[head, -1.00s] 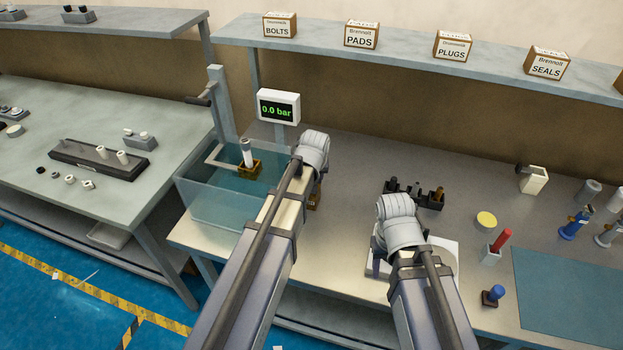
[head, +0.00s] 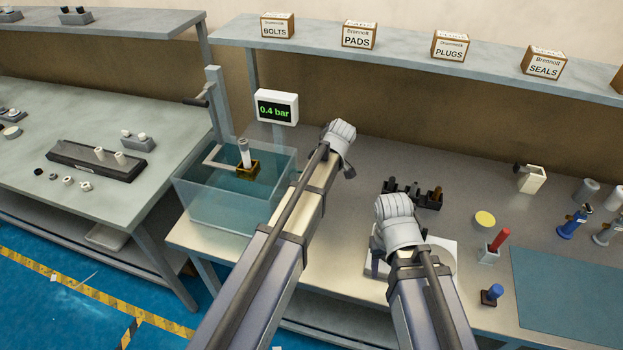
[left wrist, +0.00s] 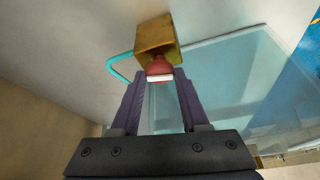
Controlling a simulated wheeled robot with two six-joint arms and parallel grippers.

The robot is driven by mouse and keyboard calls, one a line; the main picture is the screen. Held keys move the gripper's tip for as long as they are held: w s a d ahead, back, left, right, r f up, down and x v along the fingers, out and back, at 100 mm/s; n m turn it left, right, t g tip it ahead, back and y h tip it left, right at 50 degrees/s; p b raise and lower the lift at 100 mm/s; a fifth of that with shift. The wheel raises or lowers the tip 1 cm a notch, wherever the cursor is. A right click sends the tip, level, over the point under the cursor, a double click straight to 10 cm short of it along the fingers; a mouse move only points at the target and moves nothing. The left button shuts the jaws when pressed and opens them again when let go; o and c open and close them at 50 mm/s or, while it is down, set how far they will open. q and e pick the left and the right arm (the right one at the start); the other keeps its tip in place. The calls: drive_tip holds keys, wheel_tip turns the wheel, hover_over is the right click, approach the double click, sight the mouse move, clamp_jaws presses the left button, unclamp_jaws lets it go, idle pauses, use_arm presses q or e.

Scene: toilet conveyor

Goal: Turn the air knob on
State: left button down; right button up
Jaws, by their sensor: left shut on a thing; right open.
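The air knob (left wrist: 159,67) is red with a pale front edge and sits on a brass-coloured block (left wrist: 155,36) in the left wrist view. My left gripper (left wrist: 160,84) is shut on the knob, one finger on each side. In the head view the knob and block are hidden behind my left arm. The pressure display (head: 276,108) reads 0.4 bar. My right gripper (head: 378,262) is open, above the white plate at the middle of the bench, its fingers mostly hidden by its own wrist.
A clear water tank (head: 225,208) stands left of my left arm, with a brass fixture (head: 247,172) inside. A teal hose (left wrist: 119,66) loops beside the block. A dark rack (head: 428,200) stands behind my right gripper. The blue mat (head: 570,300) at right is clear.

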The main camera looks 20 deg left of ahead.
use_arm(q)
drive_tip(key=shift+n+g, duration=0.6)
drive_tip(key=shift+n, duration=0.8)
drive_tip(key=shift+c, duration=2.2)
unclamp_jaws()
drive_tip(key=p+v, duration=0.7)
drive_tip(key=shift+d+r, duration=0.25)
drive_tip(key=shift+r, duration=0.1)
